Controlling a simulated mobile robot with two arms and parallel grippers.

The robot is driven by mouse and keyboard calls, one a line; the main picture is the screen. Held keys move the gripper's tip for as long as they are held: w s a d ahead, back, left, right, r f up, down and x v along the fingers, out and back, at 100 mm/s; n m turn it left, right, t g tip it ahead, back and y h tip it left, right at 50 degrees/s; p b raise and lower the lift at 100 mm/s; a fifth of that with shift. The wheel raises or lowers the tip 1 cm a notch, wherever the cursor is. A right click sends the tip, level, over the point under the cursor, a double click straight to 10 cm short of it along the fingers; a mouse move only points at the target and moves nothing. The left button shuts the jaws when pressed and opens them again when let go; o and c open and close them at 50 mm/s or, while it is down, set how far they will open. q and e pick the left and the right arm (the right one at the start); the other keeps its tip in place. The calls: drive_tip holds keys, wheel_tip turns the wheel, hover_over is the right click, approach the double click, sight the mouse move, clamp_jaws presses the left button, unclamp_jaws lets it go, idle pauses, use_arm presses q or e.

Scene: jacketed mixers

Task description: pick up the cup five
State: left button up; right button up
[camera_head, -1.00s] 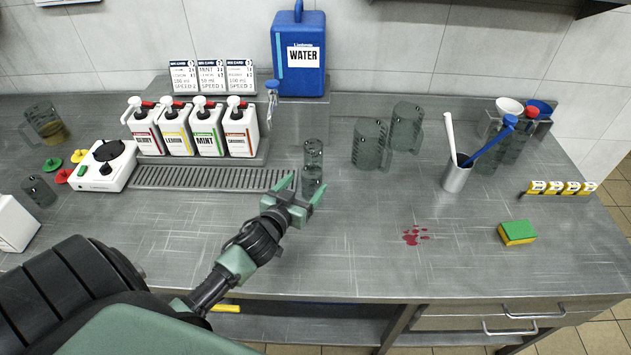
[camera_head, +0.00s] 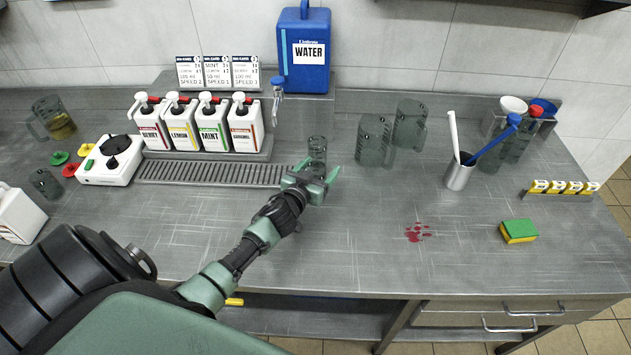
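A small clear glass cup (camera_head: 317,148) stands upright on the steel counter just right of the drip grate. I take it for cup five, though no label shows. My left gripper (camera_head: 320,167) is open, with its two green fingers at either side of the cup's lower part. The gripper body hides the cup's base, and I cannot tell whether the fingers touch it. My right gripper is not in view.
Two glass jugs (camera_head: 374,142) (camera_head: 408,124) stand to the right of the cup. A metal holder (camera_head: 459,176) with a white and a blue utensil, a sponge (camera_head: 518,231) and a red spill (camera_head: 418,232) lie further right. Syrup bottles (camera_head: 243,124) and a blue water tank (camera_head: 305,55) stand behind.

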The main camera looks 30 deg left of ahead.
use_arm(q)
drive_tip(key=c, duration=1.1)
drive_tip(key=shift+r, duration=0.5)
wheel_tip(320, 180, up, 19)
drive_tip(key=p, duration=0.1)
drive_tip(key=s+d, duration=0.5)
drive_tip(key=d, duration=0.1)
drive_tip(key=s+d+m+h, duration=0.1)
drive_tip(key=s+d, duration=0.5)
drive_tip(key=s+d+h, duration=0.1)
drive_tip(key=s+d, duration=0.4)
drive_tip(key=d, duration=0.2)
drive_tip(key=shift+s+m, duration=0.15)
drive_tip(key=shift+m, duration=0.25)
